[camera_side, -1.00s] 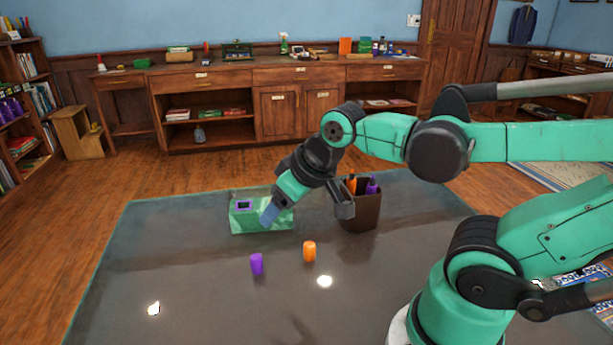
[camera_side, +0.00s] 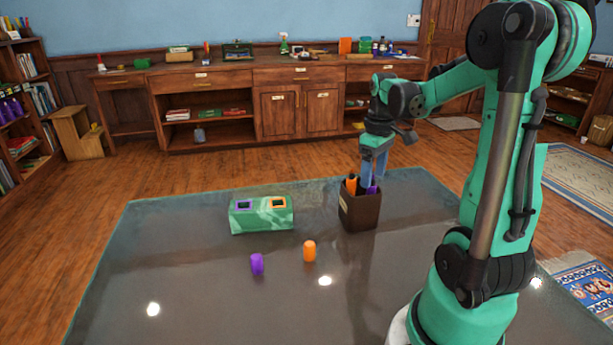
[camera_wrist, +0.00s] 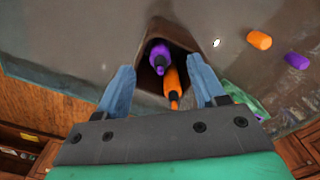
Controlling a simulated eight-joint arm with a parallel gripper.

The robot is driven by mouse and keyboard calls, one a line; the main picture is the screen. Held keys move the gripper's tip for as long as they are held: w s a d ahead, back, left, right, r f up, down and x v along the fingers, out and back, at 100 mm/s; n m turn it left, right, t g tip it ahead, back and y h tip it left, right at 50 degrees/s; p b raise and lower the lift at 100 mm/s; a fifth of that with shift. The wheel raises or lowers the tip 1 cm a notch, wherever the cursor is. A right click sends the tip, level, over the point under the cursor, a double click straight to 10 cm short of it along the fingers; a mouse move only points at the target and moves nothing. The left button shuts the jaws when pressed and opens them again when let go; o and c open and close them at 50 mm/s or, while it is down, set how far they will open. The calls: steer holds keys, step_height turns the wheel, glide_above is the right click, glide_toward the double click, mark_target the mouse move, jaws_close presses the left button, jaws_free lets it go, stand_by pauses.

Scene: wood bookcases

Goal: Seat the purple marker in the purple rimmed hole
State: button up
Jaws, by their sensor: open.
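The purple marker (camera_wrist: 159,58) stands in a dark brown holder (camera_side: 358,213) beside the orange marker (camera_wrist: 172,84). In the side view the purple marker (camera_side: 372,189) is partly hidden by my fingers. My gripper (camera_side: 374,166) points down just above the holder; its blue fingers are open and empty. In the wrist view my gripper (camera_wrist: 163,88) has its fingers on either side of the holder's mouth. The green block (camera_side: 262,222) stands left of the holder on the table, with a purple rimmed hole (camera_side: 244,205) and an orange rimmed hole (camera_side: 278,202), both empty.
A purple cap (camera_side: 257,264) and an orange cap (camera_side: 309,251) stand on the dark table (camera_side: 200,285) in front of the green block. The front left of the table is clear. A wooden sideboard (camera_side: 275,110) stands at the back wall.

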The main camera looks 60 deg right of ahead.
steer(key=shift+f, duration=0.75)
jaws_close()
steer(key=shift+r, duration=0.15)
